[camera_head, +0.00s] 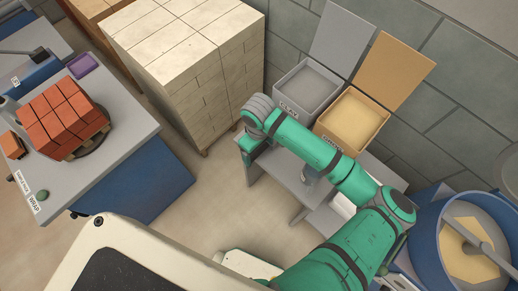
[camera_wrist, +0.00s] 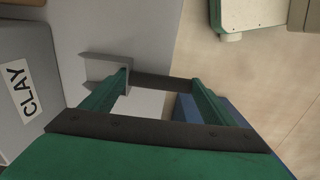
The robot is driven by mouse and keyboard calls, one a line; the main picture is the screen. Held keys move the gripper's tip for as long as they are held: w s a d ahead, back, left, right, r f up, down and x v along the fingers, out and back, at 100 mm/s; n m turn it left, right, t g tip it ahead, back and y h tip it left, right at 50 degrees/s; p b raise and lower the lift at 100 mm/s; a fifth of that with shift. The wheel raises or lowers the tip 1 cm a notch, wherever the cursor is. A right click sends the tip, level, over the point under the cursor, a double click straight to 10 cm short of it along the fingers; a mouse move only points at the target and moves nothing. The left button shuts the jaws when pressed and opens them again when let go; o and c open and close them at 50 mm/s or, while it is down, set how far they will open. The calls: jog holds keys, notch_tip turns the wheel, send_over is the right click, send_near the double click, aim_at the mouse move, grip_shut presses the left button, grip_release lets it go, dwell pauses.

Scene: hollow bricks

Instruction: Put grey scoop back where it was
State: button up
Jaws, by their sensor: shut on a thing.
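In the wrist view my gripper (camera_wrist: 160,84) has its two green fingers on either side of a dark bar, which spans the space between the fingertips. This bar seems to be part of the grey scoop (camera_wrist: 162,83), whose full shape I cannot make out. A thin grey bracket-like piece (camera_wrist: 105,58) shows beside the left finger; I cannot tell whether it belongs to the scoop. In the head view my gripper (camera_head: 250,152) is at the left end of the grey bench, below the clay bin (camera_head: 304,90). The scoop cannot be made out there.
The clay bin also shows in the wrist view (camera_wrist: 25,50). A tan-filled bin (camera_head: 352,120) stands right of it, its lid raised. A pale brick stack (camera_head: 190,75) is close to my gripper's left. A blue mixer (camera_head: 440,235) stands right. Red bricks (camera_head: 62,118) are on the left table.

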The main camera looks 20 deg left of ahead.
jog(key=shift+f, duration=0.2)
jog(key=o, duration=1)
jog(key=shift+w+r, duration=0.1)
notch_tip(320, 180, up, 12)
